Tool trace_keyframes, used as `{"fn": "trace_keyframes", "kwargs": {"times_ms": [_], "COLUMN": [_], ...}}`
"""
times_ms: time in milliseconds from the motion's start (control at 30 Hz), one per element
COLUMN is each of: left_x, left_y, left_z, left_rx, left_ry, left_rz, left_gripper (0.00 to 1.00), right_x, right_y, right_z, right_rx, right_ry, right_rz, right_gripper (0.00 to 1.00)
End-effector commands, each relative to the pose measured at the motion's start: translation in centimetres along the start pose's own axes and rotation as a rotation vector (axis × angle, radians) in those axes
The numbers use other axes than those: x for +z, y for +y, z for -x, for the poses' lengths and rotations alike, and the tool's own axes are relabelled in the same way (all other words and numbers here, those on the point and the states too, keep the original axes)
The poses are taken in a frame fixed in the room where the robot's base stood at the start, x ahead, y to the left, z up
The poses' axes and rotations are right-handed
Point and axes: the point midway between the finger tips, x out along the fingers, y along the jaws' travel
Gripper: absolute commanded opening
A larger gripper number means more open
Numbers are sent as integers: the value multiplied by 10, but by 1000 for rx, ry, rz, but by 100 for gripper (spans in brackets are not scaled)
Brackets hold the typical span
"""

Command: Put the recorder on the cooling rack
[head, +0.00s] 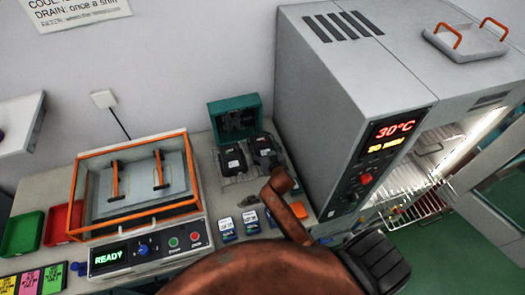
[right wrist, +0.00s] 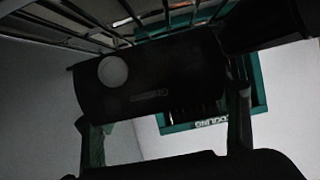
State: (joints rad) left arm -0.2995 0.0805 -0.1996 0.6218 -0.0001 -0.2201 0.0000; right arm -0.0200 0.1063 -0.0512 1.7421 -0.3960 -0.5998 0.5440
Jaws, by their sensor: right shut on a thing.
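The cooling rack (head: 228,178) is a wire stand with a teal backing box, at the back of the bench in the head view. Its teal frame, lettered COOLING, also shows upside down in the wrist view (right wrist: 262,90). My right gripper (head: 264,153) is at the rack's right side, largely hidden by my copper arm. In the wrist view its two fingers are shut on the dark recorder (right wrist: 150,88), which has a pale round spot. The recorder is close to the wires; I cannot tell if it touches them. My left gripper is not in view.
Another dark unit (head: 233,161) sits on the rack's left side. An orange-framed fixture (head: 137,225) stands left, a grey oven (head: 350,90) close on the right. Several small cards (head: 250,222) lie in front of the rack. Green (head: 22,236) and red trays stand far left.

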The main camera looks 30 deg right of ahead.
Motion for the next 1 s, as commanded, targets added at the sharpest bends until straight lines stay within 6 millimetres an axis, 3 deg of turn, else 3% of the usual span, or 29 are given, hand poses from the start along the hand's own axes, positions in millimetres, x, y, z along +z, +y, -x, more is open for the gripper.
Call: {"fn": "trace_keyframes", "kwargs": {"times_ms": [133,500,533,767,1000], "left_x": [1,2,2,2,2], "left_y": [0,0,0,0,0], "left_z": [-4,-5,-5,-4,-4], "left_rx": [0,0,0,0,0], "left_ry": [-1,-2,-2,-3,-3], "left_rz": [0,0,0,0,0], "left_gripper": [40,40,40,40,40], "right_x": [16,20,22,21,21], "right_y": [0,0,1,0,0], "right_z": [-8,-9,-9,-9,-9], "right_rx": [0,0,1,1,1], "right_ry": [3,4,-1,-1,-1], "right_rz": [2,1,1,1,1], "right_gripper": [24,24,68,84,85]}}
